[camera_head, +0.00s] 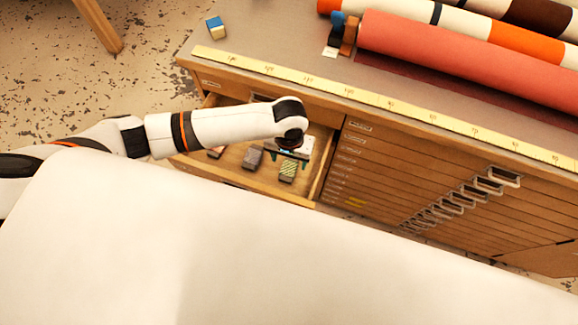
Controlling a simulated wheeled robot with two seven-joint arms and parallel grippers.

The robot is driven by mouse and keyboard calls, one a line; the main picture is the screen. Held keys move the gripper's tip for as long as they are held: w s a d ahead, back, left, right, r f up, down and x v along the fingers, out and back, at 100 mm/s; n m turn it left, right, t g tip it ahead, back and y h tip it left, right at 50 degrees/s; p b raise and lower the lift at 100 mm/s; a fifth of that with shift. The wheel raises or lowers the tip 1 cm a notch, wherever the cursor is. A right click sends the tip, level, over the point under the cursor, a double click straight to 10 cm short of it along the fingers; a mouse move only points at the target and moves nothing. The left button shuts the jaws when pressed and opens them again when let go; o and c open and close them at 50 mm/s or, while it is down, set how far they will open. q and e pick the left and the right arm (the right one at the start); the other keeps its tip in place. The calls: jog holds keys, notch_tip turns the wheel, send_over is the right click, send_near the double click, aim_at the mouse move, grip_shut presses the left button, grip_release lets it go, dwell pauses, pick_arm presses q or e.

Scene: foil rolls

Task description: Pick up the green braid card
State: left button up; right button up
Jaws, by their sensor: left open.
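A small card wound with green striped braid (288,172) lies in the open wooden drawer (262,187), toward the drawer's right side. My left arm reaches in from the left, and my left gripper (289,157) points down over the drawer, open and empty. It is just above the far end of the green braid card and covers part of that end. Whether the fingers touch the card cannot be told. My right gripper is not in view.
A grey card (253,157) lies left of the green one, and a reddish card (216,153) lies farther left, partly hidden by my arm. The cabinet top carries a yellow ruler strip (370,100), fabric rolls (460,62) and a blue block (215,27).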

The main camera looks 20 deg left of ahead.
aim_at(289, 168)
pick_arm(q)
notch_tip(289, 168, down, 3)
jog(key=shift+a+r+p, duration=0.1)
jog(key=shift+p, duration=0.2)
notch_tip(289, 168, down, 2)
jog(key=shift+f, duration=0.1)
jog(key=shift+w+f, duration=0.1)
jog(key=shift+f, duration=0.15)
jog(key=shift+c, duration=0.5)
jog(key=c, duration=0.9)
jog(key=shift+c, duration=0.3)
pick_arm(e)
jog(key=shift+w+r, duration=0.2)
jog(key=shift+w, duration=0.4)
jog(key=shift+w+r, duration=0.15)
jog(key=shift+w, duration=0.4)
